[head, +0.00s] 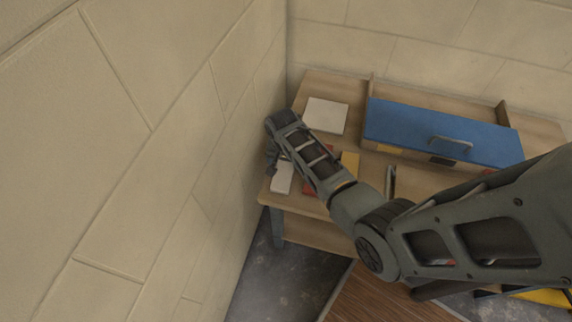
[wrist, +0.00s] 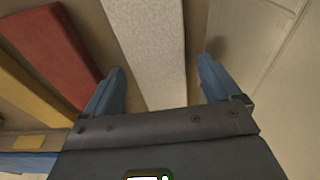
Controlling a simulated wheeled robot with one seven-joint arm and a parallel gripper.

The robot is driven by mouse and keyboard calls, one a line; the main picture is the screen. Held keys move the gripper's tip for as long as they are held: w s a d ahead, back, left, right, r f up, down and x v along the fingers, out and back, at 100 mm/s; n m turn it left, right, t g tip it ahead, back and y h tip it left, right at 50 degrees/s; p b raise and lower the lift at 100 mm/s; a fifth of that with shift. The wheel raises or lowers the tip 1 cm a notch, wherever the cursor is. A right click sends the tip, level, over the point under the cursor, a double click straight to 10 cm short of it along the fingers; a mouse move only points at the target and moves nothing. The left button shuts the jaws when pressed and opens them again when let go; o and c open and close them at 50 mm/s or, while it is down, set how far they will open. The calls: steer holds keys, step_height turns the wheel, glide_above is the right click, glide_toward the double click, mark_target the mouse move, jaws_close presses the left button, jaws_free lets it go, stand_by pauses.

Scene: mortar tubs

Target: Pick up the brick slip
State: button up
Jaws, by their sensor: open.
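Several flat slips lie on the wooden table (head: 310,204); none is labelled, so I cannot tell for certain which is the brick slip. A white speckled slip (head: 283,178) lies near the table's left front corner. In the wrist view this white slip (wrist: 150,45) runs between the two blue fingers of my gripper (wrist: 162,68), with a gap visible on the right. My gripper is open and holds nothing. A red slip (wrist: 62,52) and a yellow slip (wrist: 28,88) lie left of it; the arm partly hides them in the head view.
A wall (head: 215,150) stands close on the left of the table. A pale square tile (head: 325,115) lies behind the arm. A blue panel with a grey handle (head: 440,132) covers the back right of the table. A blue item (wrist: 25,165) shows at the wrist view's lower left.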

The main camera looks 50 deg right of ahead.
steer(key=c, duration=1.5)
steer(key=shift+o, duration=0.2)
steer(key=shift+r, duration=0.1)
